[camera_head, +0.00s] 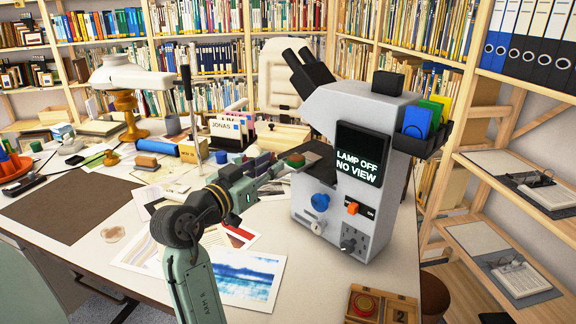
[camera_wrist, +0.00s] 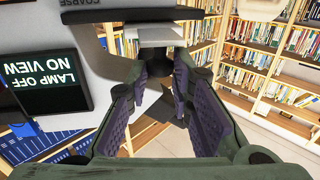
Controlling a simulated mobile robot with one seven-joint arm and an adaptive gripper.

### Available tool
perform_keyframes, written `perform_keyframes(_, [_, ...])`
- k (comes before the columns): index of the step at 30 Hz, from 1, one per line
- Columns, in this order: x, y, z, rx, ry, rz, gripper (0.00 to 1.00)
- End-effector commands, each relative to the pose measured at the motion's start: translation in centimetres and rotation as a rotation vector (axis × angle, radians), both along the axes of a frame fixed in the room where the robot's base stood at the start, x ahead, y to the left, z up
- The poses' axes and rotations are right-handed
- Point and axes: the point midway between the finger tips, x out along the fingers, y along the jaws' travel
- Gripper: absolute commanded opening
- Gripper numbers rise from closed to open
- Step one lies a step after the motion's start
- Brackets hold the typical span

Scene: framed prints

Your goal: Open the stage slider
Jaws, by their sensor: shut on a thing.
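The grey microscope (camera_head: 325,200) stands upright at the right of the desk. Its screen (camera_head: 358,158) reads "LAMP OFF NO VIEW", and the same screen shows upside down in the wrist view (camera_wrist: 38,82). My gripper (camera_head: 284,168) is at the left side of the microscope, at stage height. In the wrist view its two fingers (camera_wrist: 163,70) are shut on the stage slider, a pale block (camera_wrist: 156,54) under a dark plate. The slider's grip and travel are mostly hidden by my fingers and wrist.
A blue knob (camera_head: 320,202) and an orange switch (camera_head: 351,207) sit low on the microscope, near my arm. Printed pictures (camera_head: 245,279) lie in front. A lamp (camera_head: 126,75) and small items crowd the desk's left. Bookshelves stand behind.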

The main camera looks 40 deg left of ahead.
Motion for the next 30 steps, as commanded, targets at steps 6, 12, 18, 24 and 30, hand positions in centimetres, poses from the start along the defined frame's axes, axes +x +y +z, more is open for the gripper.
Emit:
perform_keyframes(6, [-3.9, 0.4, -0.2, 0.000, 0.000, 0.001, 0.00])
perform_keyframes(12, [-4.4, 0.4, 0.0, 0.000, 0.001, 0.001, 0.00])
perform_keyframes(18, [-4.4, 0.4, 0.0, 0.000, 0.001, 0.000, 0.23])
perform_keyframes(24, [-4.4, 0.4, 0.0, 0.000, 0.001, 0.000, 0.36])
perform_keyframes(30, [-4.4, 0.4, 0.0, 0.000, 0.000, 0.000, 0.39])
